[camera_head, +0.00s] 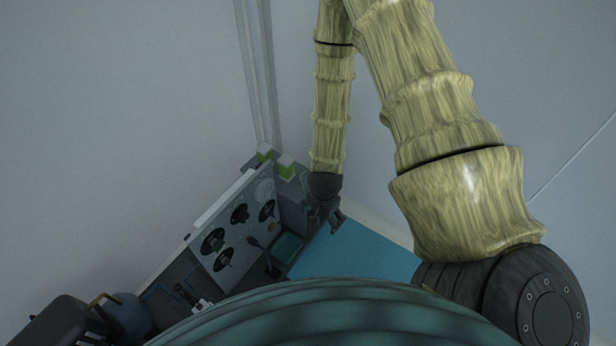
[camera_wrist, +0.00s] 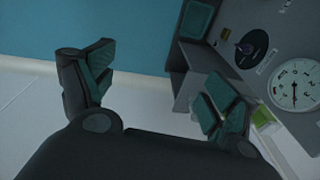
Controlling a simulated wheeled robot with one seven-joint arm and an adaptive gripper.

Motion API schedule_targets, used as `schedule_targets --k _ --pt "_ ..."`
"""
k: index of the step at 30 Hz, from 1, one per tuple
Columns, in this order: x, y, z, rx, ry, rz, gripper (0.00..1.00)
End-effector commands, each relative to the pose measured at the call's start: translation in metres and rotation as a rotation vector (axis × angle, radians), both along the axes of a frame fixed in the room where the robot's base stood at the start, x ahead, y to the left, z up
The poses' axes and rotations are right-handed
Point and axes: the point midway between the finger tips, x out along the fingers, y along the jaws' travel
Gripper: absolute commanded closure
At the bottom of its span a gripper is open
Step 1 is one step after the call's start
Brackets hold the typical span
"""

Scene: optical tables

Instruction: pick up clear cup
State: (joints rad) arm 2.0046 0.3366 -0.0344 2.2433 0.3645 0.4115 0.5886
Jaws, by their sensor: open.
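I cannot make out a clear cup in either view. My gripper (camera_head: 326,215) hangs at the end of the arm in the head view, beside a grey panel with dials. In the wrist view my gripper (camera_wrist: 155,82) has its two fingers spread wide apart. Nothing is between the fingers but a view of the pale floor and a blue surface. Much of the lower head view is hidden by my own body.
The grey control panel (camera_head: 232,235) has several black dials; its white gauge (camera_wrist: 295,88) shows close to the right finger. A flat blue surface (camera_head: 352,254) lies right of the panel. A dark rounded vessel (camera_head: 128,316) stands at lower left. Pale floor lies around.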

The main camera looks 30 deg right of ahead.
Motion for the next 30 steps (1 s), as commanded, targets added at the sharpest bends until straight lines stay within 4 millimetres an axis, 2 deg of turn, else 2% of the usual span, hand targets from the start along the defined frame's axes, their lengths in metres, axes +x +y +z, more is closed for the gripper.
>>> schedule_targets --k 1,3,9,15,19,23,26,30 --pt "0.019 -0.012 -0.016 0.022 -0.025 -0.123 0.13" --pt "0.039 -0.026 -0.022 0.058 -0.051 -0.295 0.13" --pt "0.096 -0.063 -0.032 0.202 -0.116 -0.775 0.13" --pt "0.143 -0.094 -0.031 0.379 -0.149 -1.179 0.13" --pt "0.161 -0.107 -0.027 0.466 -0.153 -1.342 0.13" --pt "0.17 -0.114 -0.025 0.512 -0.153 -1.424 0.13" --pt "0.175 -0.114 -0.03 0.523 -0.15 -1.444 0.13" --pt "0.18 -0.112 -0.047 0.521 -0.15 -1.444 0.13"
